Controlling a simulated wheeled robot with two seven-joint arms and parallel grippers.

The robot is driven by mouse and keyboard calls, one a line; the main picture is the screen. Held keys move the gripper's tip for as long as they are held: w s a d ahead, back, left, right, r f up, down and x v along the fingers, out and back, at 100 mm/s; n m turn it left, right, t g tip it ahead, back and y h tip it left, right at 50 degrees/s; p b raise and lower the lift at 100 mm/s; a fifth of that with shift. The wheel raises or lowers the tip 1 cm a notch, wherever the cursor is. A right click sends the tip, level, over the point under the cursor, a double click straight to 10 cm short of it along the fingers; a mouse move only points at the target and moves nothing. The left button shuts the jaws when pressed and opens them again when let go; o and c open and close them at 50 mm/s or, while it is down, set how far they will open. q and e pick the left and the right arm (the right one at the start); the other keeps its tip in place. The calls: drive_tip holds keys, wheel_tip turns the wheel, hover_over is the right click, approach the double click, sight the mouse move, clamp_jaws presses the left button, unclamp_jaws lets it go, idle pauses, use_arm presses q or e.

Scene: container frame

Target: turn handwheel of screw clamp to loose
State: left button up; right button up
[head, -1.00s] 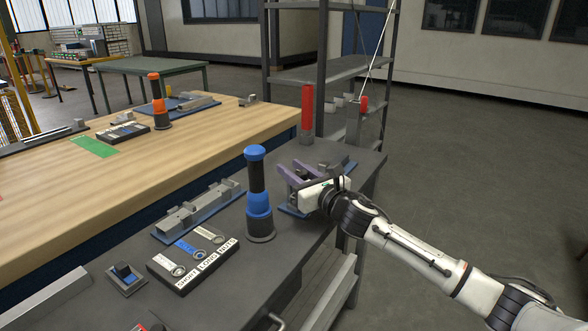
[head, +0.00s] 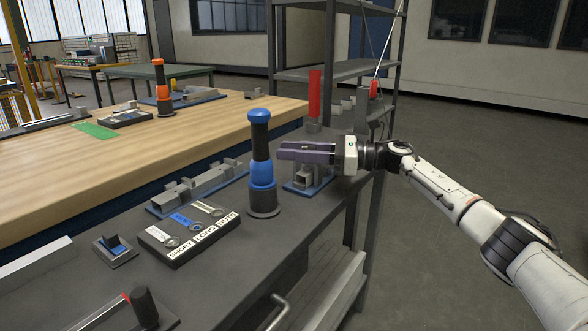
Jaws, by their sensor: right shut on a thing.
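The clamp fixture, a grey block on a blue base plate (head: 312,186), stands near the bench's right edge. My right gripper (head: 290,152) reaches in from the right, its purple fingers level and pointing left just above the block. The fingers overlap from this side, and the gripper is shut on a part of the clamp, which looks to be the handwheel. The handwheel itself is hidden behind the fingers, so its turn cannot be read. My left gripper is not in view.
A blue and black upright tool (head: 262,168) stands close left of my right fingertips. A labelled black tray (head: 178,250) and a long grey fixture on a blue plate (head: 200,188) lie further left. A red-topped post (head: 315,95) stands behind the clamp.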

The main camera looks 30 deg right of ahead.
drive_tip(key=shift+f+n+g+y+b, duration=0.1)
drive_tip(key=shift+n+g+y+b, duration=0.4)
drive_tip(key=shift+g+b, duration=0.15)
use_arm(q)
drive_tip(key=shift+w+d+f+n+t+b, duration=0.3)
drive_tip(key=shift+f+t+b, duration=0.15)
drive_tip(key=shift+b, duration=0.5)
use_arm(e)
drive_tip(key=shift+s+a+n+g+y, duration=0.15)
drive_tip(key=shift+s+n+g+y, duration=0.05)
drive_tip(key=shift+n+g+y, duration=0.25)
use_arm(q)
drive_tip(key=shift+b, duration=0.3)
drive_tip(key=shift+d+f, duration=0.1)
use_arm(e)
drive_tip(key=shift+s+n+g+b, duration=0.1)
drive_tip(key=shift+n+g+b, duration=0.15)
drive_tip(key=shift+g+b, duration=0.15)
drive_tip(key=shift+a+y, duration=0.1)
drive_tip(key=shift+y, duration=0.15)
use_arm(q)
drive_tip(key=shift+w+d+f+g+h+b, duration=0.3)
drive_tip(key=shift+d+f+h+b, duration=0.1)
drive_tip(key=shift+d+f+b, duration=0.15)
use_arm(e)
drive_tip(key=shift+s+r+n+g, duration=0.1)
drive_tip(key=shift+r+n+g, duration=0.1)
drive_tip(key=shift+n+g, duration=0.25)
